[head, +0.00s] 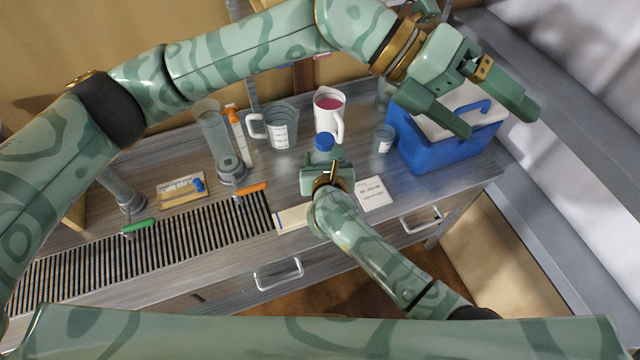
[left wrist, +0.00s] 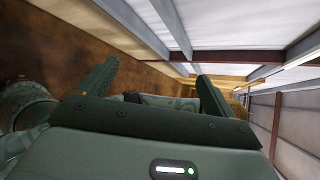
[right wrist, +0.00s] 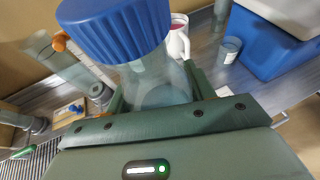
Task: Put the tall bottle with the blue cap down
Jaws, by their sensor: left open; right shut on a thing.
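The tall bottle with the blue cap (head: 325,141) is upright in my right gripper (head: 326,172), over the front part of the bench. In the right wrist view the bottle's blue cap (right wrist: 115,25) and clear body (right wrist: 158,82) fill the space between the fingers. The bottle's base is hidden, so I cannot tell whether it touches the bench. My left gripper (head: 490,117) is open and empty, high in front of the blue cooler box. In the left wrist view its two fingers (left wrist: 155,90) stand apart with nothing between them.
A white mug with pink liquid (head: 329,104), a measuring jug (head: 281,128) and a small cup (head: 384,138) stand behind the bottle. The blue cooler (head: 425,155) is at right. Clear cylinders (head: 215,140) and a slatted drain (head: 150,240) are at left. A white card (head: 373,193) lies beside the gripper.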

